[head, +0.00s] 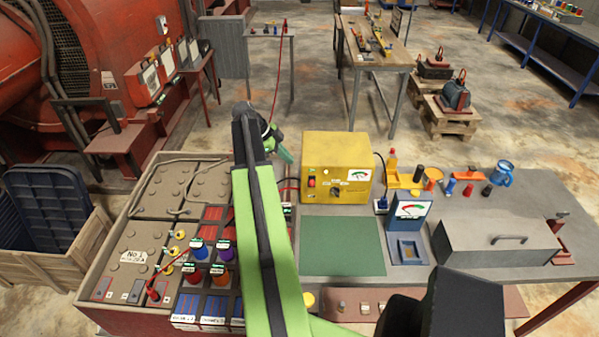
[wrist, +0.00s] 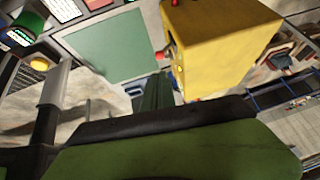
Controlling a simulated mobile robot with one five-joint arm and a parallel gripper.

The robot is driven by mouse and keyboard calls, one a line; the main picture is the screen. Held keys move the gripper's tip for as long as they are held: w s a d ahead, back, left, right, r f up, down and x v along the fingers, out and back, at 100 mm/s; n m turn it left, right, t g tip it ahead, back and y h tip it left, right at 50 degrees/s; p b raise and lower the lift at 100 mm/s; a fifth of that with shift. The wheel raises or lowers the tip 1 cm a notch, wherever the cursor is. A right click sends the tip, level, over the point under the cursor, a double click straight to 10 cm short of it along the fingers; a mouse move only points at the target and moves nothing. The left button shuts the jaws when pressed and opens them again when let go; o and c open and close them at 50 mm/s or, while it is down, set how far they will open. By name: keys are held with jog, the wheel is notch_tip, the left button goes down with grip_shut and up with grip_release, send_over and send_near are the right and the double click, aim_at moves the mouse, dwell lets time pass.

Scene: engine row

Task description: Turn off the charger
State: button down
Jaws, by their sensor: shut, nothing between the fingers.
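The charger is a yellow box (head: 337,158) on the workbench, with a red rocker switch (head: 311,180), a black dial (head: 336,192) and a meter (head: 358,175) on its front. My gripper (head: 287,156) is shut and empty, just left of the charger in the head view; I cannot tell if it touches. In the wrist view, my green gripper (wrist: 158,88) points toward the charger (wrist: 228,42), which stands at upper right. The charger's front is seen edge-on there, and the switch position is unclear.
A green mat (head: 342,246) lies in front of the charger. A blue meter (head: 408,212) and a grey lidded box (head: 497,240) stand to the right. Colored caps crowd the battery box (head: 145,250) at left. A red lead runs to the charger's left side.

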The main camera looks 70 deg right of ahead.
aim_at(311, 182)
jog(key=b+x, duration=1)
jog(key=x, duration=0.3)
jog(key=shift+f, duration=0.2)
